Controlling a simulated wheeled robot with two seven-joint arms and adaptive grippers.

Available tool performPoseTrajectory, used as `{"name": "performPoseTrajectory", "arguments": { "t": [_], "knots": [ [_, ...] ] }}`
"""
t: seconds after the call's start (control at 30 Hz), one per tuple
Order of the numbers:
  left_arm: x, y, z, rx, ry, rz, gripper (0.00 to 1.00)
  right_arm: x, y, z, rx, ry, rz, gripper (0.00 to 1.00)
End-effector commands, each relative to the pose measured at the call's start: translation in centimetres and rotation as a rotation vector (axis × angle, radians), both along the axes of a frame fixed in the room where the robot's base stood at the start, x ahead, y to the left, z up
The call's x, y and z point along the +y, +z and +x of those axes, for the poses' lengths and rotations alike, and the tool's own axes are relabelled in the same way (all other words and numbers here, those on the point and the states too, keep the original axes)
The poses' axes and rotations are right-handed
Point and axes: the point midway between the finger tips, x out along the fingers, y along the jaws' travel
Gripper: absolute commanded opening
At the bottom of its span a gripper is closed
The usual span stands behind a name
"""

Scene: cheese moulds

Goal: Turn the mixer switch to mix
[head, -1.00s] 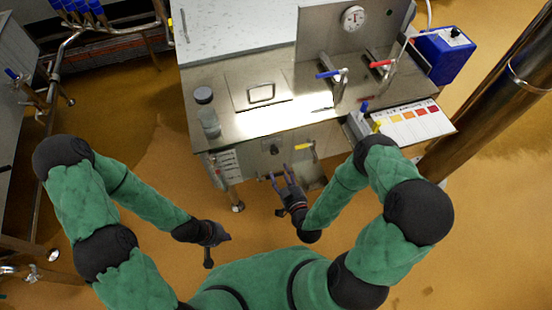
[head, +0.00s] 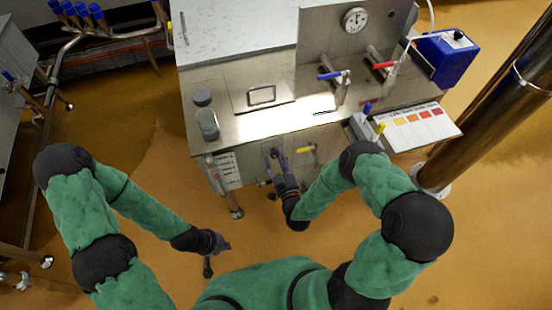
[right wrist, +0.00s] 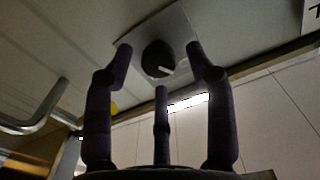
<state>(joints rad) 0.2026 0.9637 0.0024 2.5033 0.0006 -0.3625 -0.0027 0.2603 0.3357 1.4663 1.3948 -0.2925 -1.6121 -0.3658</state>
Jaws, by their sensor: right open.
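The mixer switch, a round black knob with a pale pointer line, shows in the right wrist view (right wrist: 158,60) on a light square plate. In the head view the knob (head: 274,153) is on the front panel of the steel table, partly covered by my fingers. My right gripper (head: 276,160) is open in front of that panel. In the right wrist view its spread fingers (right wrist: 158,65) stand either side of the knob, with a gap to it; a third finger is below. My left gripper (head: 222,245) hangs over the floor, away from the table; its jaw state is unclear.
A yellow-handled valve (head: 306,149) is just right of the knob on the front panel. A white labelled plate (head: 224,170) is to its left. A colour chart (head: 420,126) and a blue box (head: 446,58) are at the right. A steel pipe column (head: 480,125) stands at the far right.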

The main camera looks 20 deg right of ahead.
Motion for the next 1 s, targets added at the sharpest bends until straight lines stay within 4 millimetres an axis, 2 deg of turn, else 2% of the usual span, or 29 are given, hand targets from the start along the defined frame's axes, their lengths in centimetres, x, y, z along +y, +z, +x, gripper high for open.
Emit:
{"name": "performPoseTrajectory", "arguments": {
  "t": [0.13,0.43,0.47,0.6,0.63,0.67,1.0],
  "knots": [
    [-0.01,-0.32,-0.01,0.000,0.000,0.000,0.00,0.08,-0.01,1.04,-0.001,0.001,0.000,0.56],
    [0.00,-0.31,0.00,0.000,0.000,0.000,0.00,0.06,0.04,1.25,0.000,0.000,0.000,0.56],
    [0.00,-0.31,0.00,0.000,0.000,0.000,0.00,0.06,0.04,1.25,0.000,0.000,0.000,0.53],
    [0.00,-0.31,0.00,0.000,0.000,0.000,0.00,0.05,0.05,1.24,0.000,0.000,0.000,0.13],
    [-0.01,-0.31,-0.01,0.000,0.000,0.000,0.00,0.05,0.06,1.25,-0.001,0.000,0.000,0.05],
    [-0.01,-0.31,-0.01,0.000,0.000,0.000,0.00,0.06,0.07,1.25,-0.001,0.000,0.000,0.01],
    [0.00,-0.35,0.00,0.000,0.000,0.000,0.00,0.07,0.19,1.31,-0.004,0.002,0.029,0.01]
  ]
}}
